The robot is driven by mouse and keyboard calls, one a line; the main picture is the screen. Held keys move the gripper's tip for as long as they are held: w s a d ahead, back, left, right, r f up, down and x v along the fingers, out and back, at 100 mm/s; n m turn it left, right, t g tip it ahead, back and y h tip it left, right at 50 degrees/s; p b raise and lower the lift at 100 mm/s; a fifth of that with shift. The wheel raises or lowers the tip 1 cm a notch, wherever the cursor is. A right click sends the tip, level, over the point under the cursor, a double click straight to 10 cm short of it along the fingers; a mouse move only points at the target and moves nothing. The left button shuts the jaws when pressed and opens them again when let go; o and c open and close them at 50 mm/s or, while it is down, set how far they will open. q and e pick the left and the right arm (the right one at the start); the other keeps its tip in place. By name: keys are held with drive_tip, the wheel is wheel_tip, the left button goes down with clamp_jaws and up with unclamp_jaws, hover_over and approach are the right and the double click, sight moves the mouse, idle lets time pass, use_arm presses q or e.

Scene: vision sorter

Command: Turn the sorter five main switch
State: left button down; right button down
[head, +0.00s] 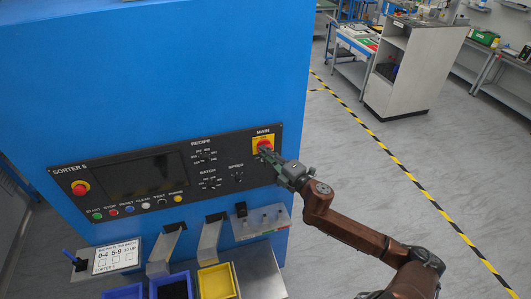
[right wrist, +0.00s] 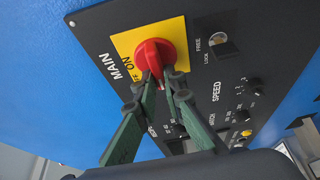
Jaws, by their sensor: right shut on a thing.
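The main switch (head: 263,142) is a red knob on a yellow plate at the upper right of the black Sorter 5 panel (head: 140,212). In the right wrist view the red knob (right wrist: 151,52) sits beside the printed words MAIN and ON; another label is partly hidden. My right gripper (head: 270,157) reaches it from the lower right. In the right wrist view its green fingers (right wrist: 160,82) are closed on the knob's handle, hiding its lower end. I cannot tell exactly which mark the handle points to. My left gripper is not in view.
A red stop button (head: 80,188), coloured push buttons (head: 129,209) and recipe, batch and speed knobs share the panel. A free/lock key switch (right wrist: 222,45) is near the knob. Chutes and bins (head: 216,281) stand below. The floor right of the blue machine is clear.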

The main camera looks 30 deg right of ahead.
drive_tip(key=c, duration=2)
unclamp_jaws()
drive_tip(key=s, duration=0.4)
drive_tip(key=s+d, duration=0.1)
drive_tip(key=s, duration=0.3)
drive_tip(key=s+d, duration=0.1)
drive_tip(key=s, duration=0.3)
drive_tip(key=shift+w, duration=0.1)
